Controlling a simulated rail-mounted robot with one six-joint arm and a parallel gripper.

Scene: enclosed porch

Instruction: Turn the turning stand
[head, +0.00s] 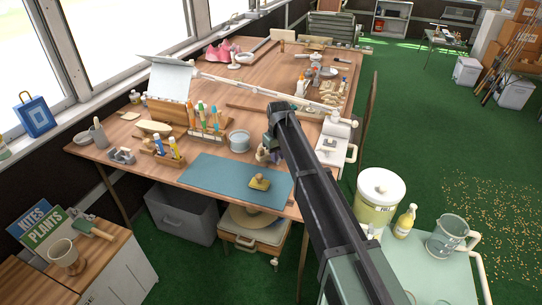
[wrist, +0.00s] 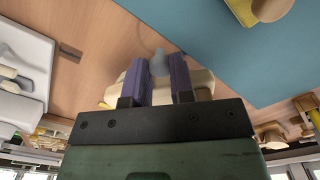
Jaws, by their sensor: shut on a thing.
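A cream-coloured body (wrist: 202,82) shows behind and beside the fingers. I take this knob and body to be the turning stand, but most of it is hidden by the fingers and the gripper's palm. In the head view my gripper (head: 266,155) hides most of it behind the dark arm.
A blue mat (head: 215,176) bears a yellow block with a knob (head: 260,183). A grey pot (head: 239,141) and a rack of paint tubes (head: 206,122) stand to the left. A white tray (head: 333,148) lies to the right, beyond my arm. The mat's left part is clear.

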